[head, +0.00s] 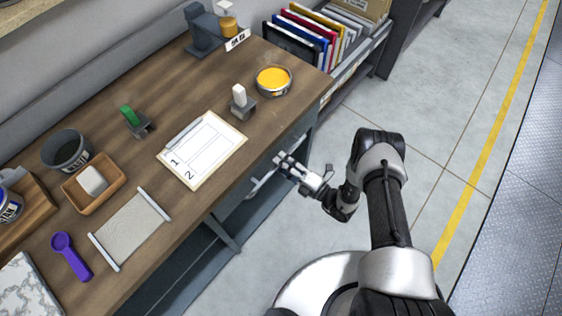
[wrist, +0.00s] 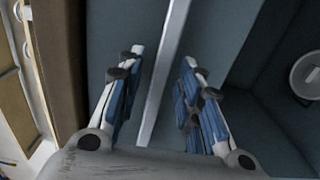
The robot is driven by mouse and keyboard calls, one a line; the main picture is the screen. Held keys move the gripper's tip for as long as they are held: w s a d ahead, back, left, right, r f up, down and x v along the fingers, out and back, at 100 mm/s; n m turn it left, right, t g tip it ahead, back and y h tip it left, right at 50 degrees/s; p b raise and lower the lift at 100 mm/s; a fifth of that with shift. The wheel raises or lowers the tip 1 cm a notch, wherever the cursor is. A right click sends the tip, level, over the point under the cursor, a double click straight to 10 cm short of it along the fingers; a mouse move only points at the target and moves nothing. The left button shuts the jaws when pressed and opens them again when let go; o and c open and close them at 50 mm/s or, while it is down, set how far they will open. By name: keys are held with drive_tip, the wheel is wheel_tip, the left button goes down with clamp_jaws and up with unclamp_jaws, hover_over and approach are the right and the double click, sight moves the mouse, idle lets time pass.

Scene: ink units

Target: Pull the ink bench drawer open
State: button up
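The ink bench (head: 215,185) has a brown wooden top and blue-grey sides. A pale drawer handle (head: 261,183) shows just below its front edge in the head view. The drawer front is mostly hidden by the bench top and my gripper, and I cannot tell how far the drawer stands out. My gripper (head: 281,162) is at the bench front, at the handle's right end. In the wrist view my gripper (wrist: 163,68) is open, and the pale handle bar (wrist: 164,75) runs between its two fingers, with gaps on both sides. I see no finger touching it.
On the bench are a clipboard (head: 203,150), a yellow ink tin (head: 273,81), a wooden tray (head: 77,200), and a purple scoop (head: 71,256). A lower blue-grey shelf (head: 208,262) lies under the bench. Open grey floor (head: 430,130) lies to the right.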

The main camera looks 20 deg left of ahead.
drive_tip(key=shift+w+a, duration=0.25)
drive_tip(key=shift+a, duration=0.35)
drive_tip(key=shift+c, duration=0.5)
clamp_jaws()
